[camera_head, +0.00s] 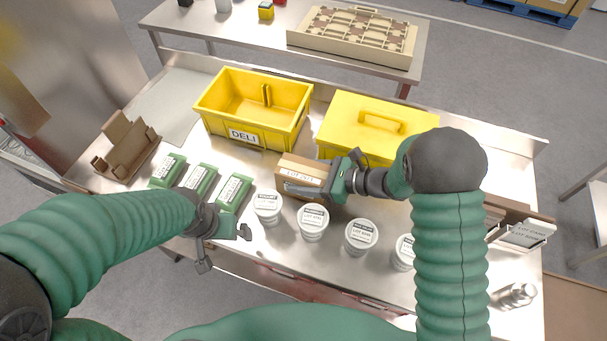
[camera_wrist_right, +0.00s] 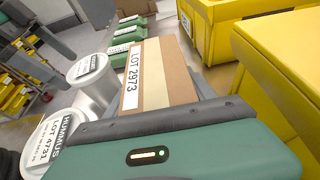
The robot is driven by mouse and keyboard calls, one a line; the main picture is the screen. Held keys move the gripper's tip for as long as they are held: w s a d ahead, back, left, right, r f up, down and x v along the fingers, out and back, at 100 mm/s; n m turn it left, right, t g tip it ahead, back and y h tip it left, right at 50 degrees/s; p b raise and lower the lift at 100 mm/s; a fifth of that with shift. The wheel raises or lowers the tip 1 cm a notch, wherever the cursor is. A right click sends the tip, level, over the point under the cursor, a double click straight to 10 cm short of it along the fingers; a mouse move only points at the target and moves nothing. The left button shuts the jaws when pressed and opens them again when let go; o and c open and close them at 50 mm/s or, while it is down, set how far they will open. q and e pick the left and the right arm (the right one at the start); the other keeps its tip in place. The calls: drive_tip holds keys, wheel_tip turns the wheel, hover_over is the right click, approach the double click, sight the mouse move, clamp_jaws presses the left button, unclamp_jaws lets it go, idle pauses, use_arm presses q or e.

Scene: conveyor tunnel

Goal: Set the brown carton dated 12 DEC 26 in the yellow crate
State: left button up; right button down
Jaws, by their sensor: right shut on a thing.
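A brown carton (camera_head: 302,172) with a white label is at the middle of the steel table. My right gripper (camera_head: 318,189) is shut on it from the right. In the right wrist view the carton (camera_wrist_right: 158,75) fills the jaws and its label reads LOT 2973; I cannot read a date on it. I cannot tell whether it touches the table. The open yellow crate (camera_head: 245,136), labelled DELI, stands behind and left of the carton and looks empty. It also shows in the right wrist view (camera_wrist_right: 222,30). My left gripper (camera_head: 222,243) is open and empty near the front edge.
A closed yellow box (camera_head: 345,145) with a handle stands right of the crate. Several white tubs (camera_head: 313,222) line the front. Green packs (camera_head: 234,193) and a cardboard holder (camera_head: 127,147) lie left. A metal cylinder (camera_head: 517,295) is at front right.

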drive_tip(key=shift+s+r, duration=0.1)
drive_tip(key=shift+c, duration=1.6)
unclamp_jaws()
drive_tip(key=shift+d+f, duration=0.1)
drive_tip(key=shift+f, duration=0.1)
drive_tip(key=shift+r, duration=0.1)
